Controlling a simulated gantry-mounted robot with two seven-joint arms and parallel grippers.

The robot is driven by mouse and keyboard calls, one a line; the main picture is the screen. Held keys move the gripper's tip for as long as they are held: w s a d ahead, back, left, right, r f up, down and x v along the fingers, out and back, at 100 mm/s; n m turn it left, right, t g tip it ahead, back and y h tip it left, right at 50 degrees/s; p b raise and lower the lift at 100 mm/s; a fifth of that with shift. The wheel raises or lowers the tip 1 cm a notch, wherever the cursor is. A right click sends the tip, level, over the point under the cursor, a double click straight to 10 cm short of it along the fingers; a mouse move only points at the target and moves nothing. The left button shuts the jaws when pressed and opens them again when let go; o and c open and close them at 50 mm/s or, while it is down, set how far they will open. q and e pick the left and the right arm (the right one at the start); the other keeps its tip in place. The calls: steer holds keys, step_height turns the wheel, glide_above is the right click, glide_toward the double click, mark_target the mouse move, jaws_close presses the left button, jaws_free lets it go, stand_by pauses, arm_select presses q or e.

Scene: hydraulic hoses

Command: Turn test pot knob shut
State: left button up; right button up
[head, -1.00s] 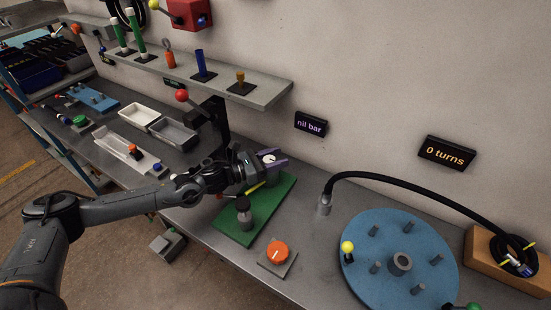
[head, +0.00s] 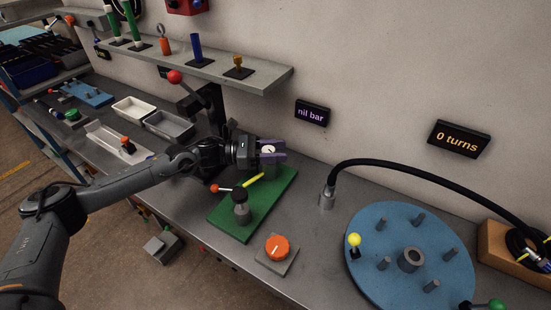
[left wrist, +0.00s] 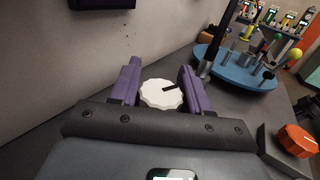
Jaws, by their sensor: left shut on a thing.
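The white test pot knob (head: 268,150), with a dark pointer mark, sits at the back end of the green plate (head: 230,220). In the left wrist view the knob (left wrist: 160,97) is a scalloped white disc, its dark mark towards the upper right. My left gripper (head: 274,150) has its purple fingers on either side of the knob and is shut on it. The pot body under the knob is largely hidden by the gripper.
On the green plate stand a black-topped grey fitting (head: 240,205) and a yellow lever (head: 253,181). An orange knob (head: 277,247) is in front, a blue disc (head: 375,225) with pegs to the right. Wall displays read "nil bar" (head: 312,113) and "0 turns" (head: 458,139).

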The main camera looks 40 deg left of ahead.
arm_select(q)
steer(key=shift+s+d+m+g+h+b, duration=0.1)
steer(key=shift+s+m+g+h+b, duration=0.1)
steer(key=shift+m+g+h+b, duration=1.35)
steer(key=shift+g+y, duration=0.25)
steer(key=shift+g, duration=0.2)
steer(key=o, duration=1)
steer(key=shift+c, duration=0.2)
steer(key=shift+p+v, duration=0.35)
steer(key=shift+v, duration=3.45)
steer(key=shift+d, duration=0.1)
